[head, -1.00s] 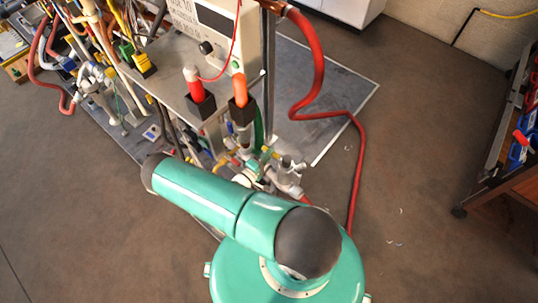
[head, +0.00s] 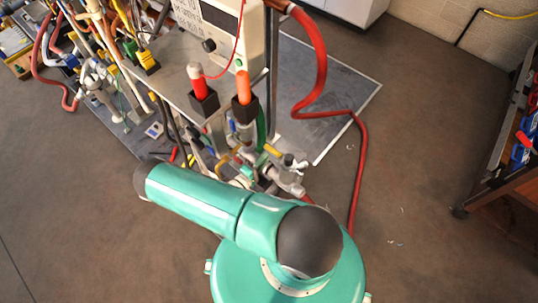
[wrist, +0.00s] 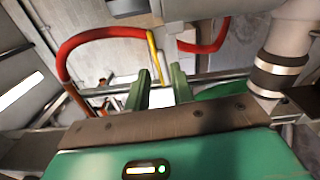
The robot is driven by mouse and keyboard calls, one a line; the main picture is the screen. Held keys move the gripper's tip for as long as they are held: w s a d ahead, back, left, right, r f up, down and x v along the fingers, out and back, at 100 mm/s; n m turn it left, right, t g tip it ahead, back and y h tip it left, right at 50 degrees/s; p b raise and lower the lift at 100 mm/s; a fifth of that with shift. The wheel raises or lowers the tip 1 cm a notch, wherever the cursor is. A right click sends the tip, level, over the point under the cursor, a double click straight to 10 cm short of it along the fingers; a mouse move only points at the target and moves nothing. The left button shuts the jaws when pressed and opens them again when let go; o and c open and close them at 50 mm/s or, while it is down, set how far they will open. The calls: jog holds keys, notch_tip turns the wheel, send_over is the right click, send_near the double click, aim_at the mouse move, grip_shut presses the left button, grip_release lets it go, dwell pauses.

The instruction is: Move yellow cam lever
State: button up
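A thin yellow lever (wrist: 153,52), likely the cam lever, shows in the wrist view just beyond my gripper (wrist: 159,76). Its lower end appears between the two green fingertips. The fingers are apart, with a visible gap and nothing clearly held. I cannot tell whether either finger touches the lever. In the head view, small yellow parts (head: 271,151) sit among the pipe fittings under the panel; which one is the lever is unclear. My gripper is not visible there.
A red hose (wrist: 100,37) curves left of the lever in the wrist view, and a grey pipe (wrist: 281,62) with a dark band stands at right. In the head view, a cart (head: 180,75) with hoses and fittings fills the upper left. Floor (head: 420,140) to the right is mostly open.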

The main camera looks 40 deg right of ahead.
jog(key=s+a, duration=0.1)
jog(key=a, duration=0.8)
jog(key=shift+s, duration=0.2)
jog(key=shift+a, duration=0.2)
